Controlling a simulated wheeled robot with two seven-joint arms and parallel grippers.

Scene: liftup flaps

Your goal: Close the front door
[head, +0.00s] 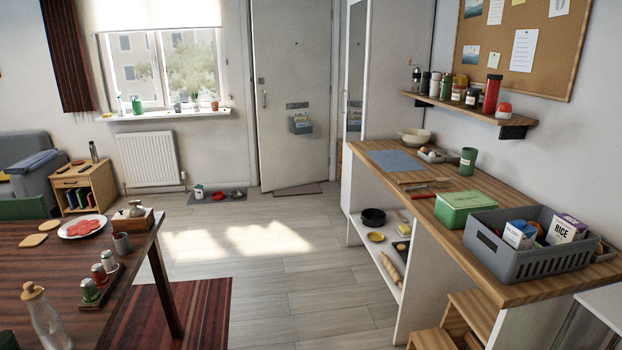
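The front door (290,70) is a white panel in the far wall, right of the window. Its handle (264,99) is on the left edge, with a lock above it. The door's lower left corner stands out a little from the wall line and its bottom edge slants, so it looks slightly ajar into the room. A mail slot and a grey-blue holder (301,124) with papers are on its face. Neither of my grippers is in view.
A doormat (297,190) lies at the door's foot. A shoe tray (218,196) with items is left of it. A dark table (75,265) stands at left, a wooden counter (410,180) at right. The floor (270,240) between them is clear.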

